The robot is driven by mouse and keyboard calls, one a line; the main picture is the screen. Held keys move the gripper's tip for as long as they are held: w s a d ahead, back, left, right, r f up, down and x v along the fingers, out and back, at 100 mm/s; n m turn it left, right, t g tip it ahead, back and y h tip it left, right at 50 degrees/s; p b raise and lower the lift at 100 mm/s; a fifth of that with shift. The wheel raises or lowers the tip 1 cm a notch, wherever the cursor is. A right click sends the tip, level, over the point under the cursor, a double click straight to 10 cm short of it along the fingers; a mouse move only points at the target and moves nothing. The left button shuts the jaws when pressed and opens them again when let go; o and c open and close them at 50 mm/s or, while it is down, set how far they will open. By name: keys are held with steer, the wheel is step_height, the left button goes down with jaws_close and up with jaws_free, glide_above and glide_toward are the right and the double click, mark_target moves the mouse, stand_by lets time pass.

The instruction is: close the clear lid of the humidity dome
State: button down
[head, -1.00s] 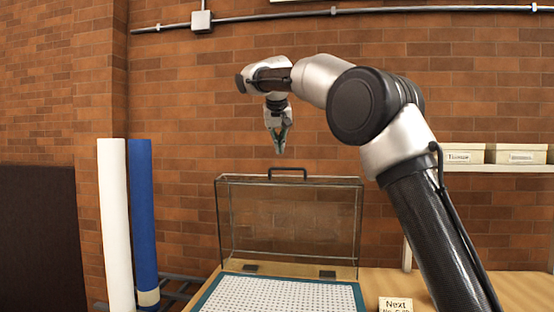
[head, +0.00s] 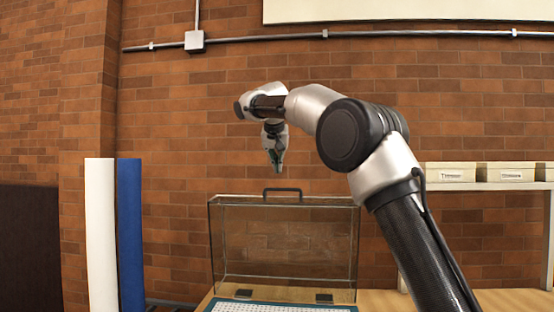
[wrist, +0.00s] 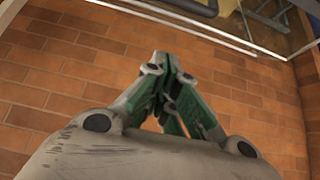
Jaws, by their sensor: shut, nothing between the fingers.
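The clear lid (head: 284,240) of the humidity dome stands upright, swung open, at the back of the dome's base. It has a dark handle (head: 282,190) on its top edge and two dark hinges at its bottom edge. The base (head: 275,306) shows only as a teal-rimmed, perforated white surface at the bottom of the head view. My gripper (head: 276,172) points down, shut and empty, just above and slightly left of the handle in the picture, apart from it. In the wrist view my closed fingers (wrist: 166,62) show against brick, with part of the lid (wrist: 275,22) at the upper right.
A wooden table (head: 500,302) carries the dome. White and blue rolls (head: 129,235) stand at the left. A shelf with several labelled boxes (head: 450,172) is at the right. A brick wall rises behind the lid.

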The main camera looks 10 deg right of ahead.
steer(key=x, duration=0.5)
steer(key=shift+s+f, duration=0.1)
steer(key=shift+s, duration=0.1)
steer(key=shift+s+a+f, duration=0.1)
steer(key=shift+s+a, duration=0.1)
steer(key=shift+s, duration=0.35)
steer(key=shift+s+a+f, duration=0.1)
steer(key=shift+s+a, duration=0.1)
steer(key=shift+s, duration=0.4)
steer(key=shift+s+a+f, duration=0.1)
steer(key=shift+s+f, duration=0.1)
steer(key=shift+f, duration=0.05)
steer(key=shift+s+a+f, duration=0.1)
steer(key=shift+s, duration=0.2)
